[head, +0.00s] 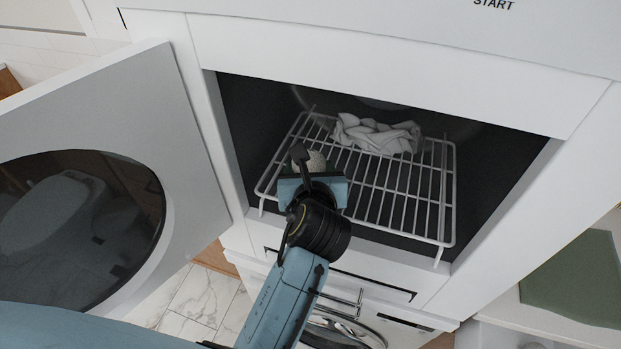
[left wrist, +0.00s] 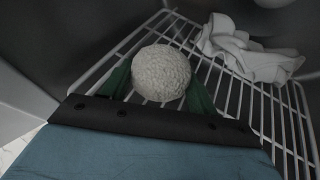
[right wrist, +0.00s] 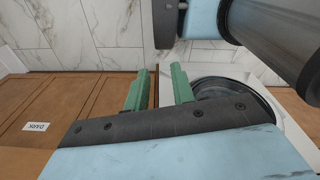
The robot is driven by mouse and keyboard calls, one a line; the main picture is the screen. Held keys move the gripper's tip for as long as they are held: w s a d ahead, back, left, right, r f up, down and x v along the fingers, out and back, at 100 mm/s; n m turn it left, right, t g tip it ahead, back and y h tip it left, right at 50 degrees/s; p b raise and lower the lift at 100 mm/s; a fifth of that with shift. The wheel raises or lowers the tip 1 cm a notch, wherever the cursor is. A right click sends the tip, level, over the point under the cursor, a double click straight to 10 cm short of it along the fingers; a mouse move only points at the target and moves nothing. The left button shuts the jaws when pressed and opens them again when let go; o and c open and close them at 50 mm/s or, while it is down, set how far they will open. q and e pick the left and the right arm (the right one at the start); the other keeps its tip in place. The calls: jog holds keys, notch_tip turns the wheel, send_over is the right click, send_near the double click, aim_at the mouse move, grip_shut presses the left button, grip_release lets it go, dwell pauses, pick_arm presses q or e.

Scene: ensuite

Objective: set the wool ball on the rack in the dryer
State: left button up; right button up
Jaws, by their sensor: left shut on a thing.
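The wool ball (left wrist: 161,73) is pale, round and knitted. My left gripper (head: 309,168) is inside the dryer opening, over the left part of the white wire rack (head: 397,201). In the left wrist view its green fingers are shut on the ball, one on each side. The ball also shows partly behind the gripper in the head view (head: 316,161). Whether the ball touches the rack wires (left wrist: 240,97) I cannot tell. My right gripper (right wrist: 158,88) is outside the dryer, its green fingers apart with nothing between them.
A crumpled white cloth (head: 374,134) lies at the back of the rack. The dryer door (head: 165,104) stands open on the left. The front right of the rack is clear. A round-door machine (head: 341,332) is below. Brown wooden cabinet fronts (right wrist: 70,105) show in the right wrist view.

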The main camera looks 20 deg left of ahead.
pick_arm(q)
jog(key=shift+w, duration=0.15)
jog(key=shift+f, duration=0.1)
jog(key=o, duration=1)
jog(key=shift+o, duration=0.2)
